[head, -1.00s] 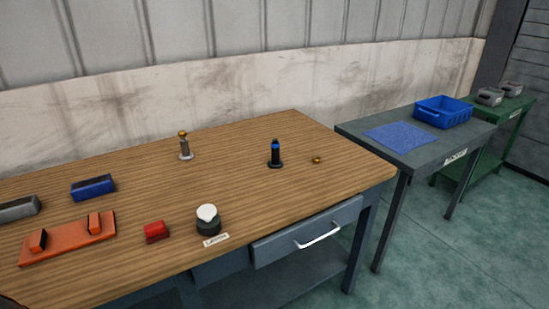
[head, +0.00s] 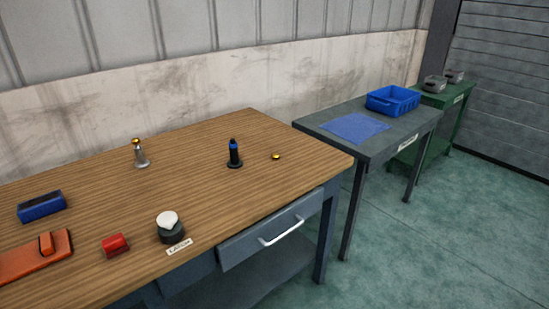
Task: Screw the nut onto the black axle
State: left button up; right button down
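The black axle (head: 235,157) stands upright on a round base on the wooden table, with a blue band near its top. A small brass nut (head: 276,156) lies on the table just to the right of the axle, apart from it. A second, silver axle (head: 140,156) stands upright to the left with a brass piece (head: 136,141) on its top. Neither of my grippers shows in the head view.
On the wooden table (head: 200,140) are a blue block (head: 41,206), an orange fixture (head: 25,262), a red block (head: 115,245) and a dark round item with a white top (head: 169,227). A grey table (head: 408,133) holds a blue mat (head: 355,127) and blue crate (head: 392,99). A green table (head: 446,98) stands behind.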

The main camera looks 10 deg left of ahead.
aim_at(234, 162)
jog(key=i+l+u, duration=0.15)
jog(key=i+l, duration=0.25)
jog(key=i+l+u, duration=0.15)
jog(key=i+l, duration=0.25)
jog(key=i+l+u, duration=0.15)
jog(key=i+l, duration=0.3)
jog(key=i+l+u, duration=0.15)
jog(key=i+l, duration=0.2)
jog(key=l, duration=0.25)
